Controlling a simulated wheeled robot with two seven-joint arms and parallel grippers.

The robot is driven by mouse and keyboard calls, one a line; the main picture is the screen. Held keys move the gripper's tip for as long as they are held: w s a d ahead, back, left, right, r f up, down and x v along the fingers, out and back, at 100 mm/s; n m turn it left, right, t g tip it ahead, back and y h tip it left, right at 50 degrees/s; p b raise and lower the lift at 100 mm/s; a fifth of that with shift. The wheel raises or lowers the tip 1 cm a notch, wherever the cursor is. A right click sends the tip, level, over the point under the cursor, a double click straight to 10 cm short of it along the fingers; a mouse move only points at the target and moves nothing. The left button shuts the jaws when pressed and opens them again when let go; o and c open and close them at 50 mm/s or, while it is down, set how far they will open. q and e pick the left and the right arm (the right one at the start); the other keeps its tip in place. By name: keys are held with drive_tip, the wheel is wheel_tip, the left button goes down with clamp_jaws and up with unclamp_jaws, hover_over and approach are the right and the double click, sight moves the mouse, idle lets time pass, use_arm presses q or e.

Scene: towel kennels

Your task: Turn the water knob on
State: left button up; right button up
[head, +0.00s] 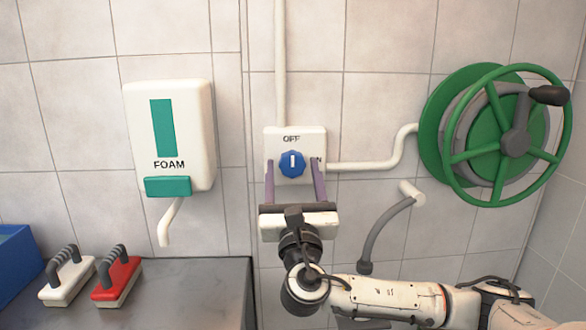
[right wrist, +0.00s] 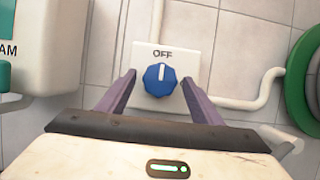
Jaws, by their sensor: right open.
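The blue water knob (head: 292,163) sits on a white wall plate (head: 312,138) marked OFF at the top and, partly hidden, ON at the right. Its white mark points up toward OFF. My right gripper (head: 295,165) is open in front of the plate, its two purple fingers on the left and right of the knob with gaps. In the right wrist view the knob (right wrist: 160,80) shows between and just beyond the fingertips (right wrist: 156,82), and nothing is held. My left gripper is not in view.
A white FOAM dispenser (head: 195,110) hangs to the left. A green hose reel (head: 470,135) with a crank is at the right, joined by a white pipe (head: 360,166). A grey hose (head: 385,230) hangs below. Red (head: 117,280) and white (head: 67,282) brushes lie on a metal counter (head: 205,285).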

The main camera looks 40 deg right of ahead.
drive_tip(key=shift+w+d+r, duration=0.1)
drive_tip(key=shift+w+d, duration=0.05)
drive_tip(key=shift+w, duration=0.05)
drive_tip(key=c, duration=1)
